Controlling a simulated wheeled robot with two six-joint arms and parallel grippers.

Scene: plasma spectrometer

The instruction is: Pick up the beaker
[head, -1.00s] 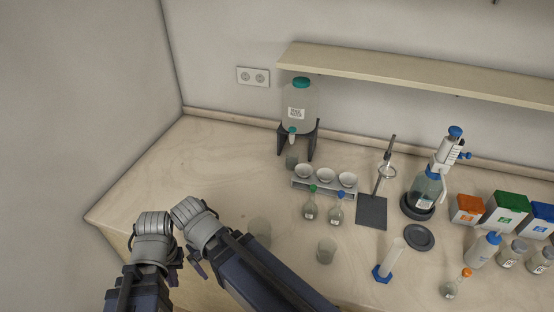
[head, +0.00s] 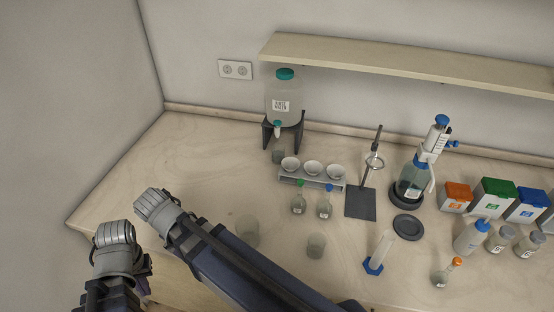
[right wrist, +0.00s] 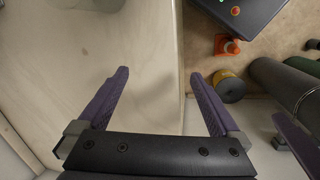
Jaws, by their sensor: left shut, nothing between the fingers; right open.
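Three clear beakers show in the head view. A larger beaker (head: 248,230) stands upright near the front of the bench, just beyond my right arm. A smaller beaker (head: 316,245) stands to its right. Another small beaker (head: 279,155) stands under the tap of the water bottle. My left gripper (head: 143,280) is low at the left, off the bench's front left corner, shut, empty and partly hidden. My right gripper (right wrist: 160,95) is open and empty in the right wrist view, with its fingers spread over the bench edge. Neither gripper touches a beaker.
The water bottle (head: 284,100) stands at the back. Two small flasks (head: 299,203), a bowl rack (head: 310,183), a ring stand (head: 361,204), a graduated cylinder (head: 381,252) and a dispenser bottle (head: 413,180) crowd the right. The bench's left part is clear. An orange cone (right wrist: 229,46) is on the floor.

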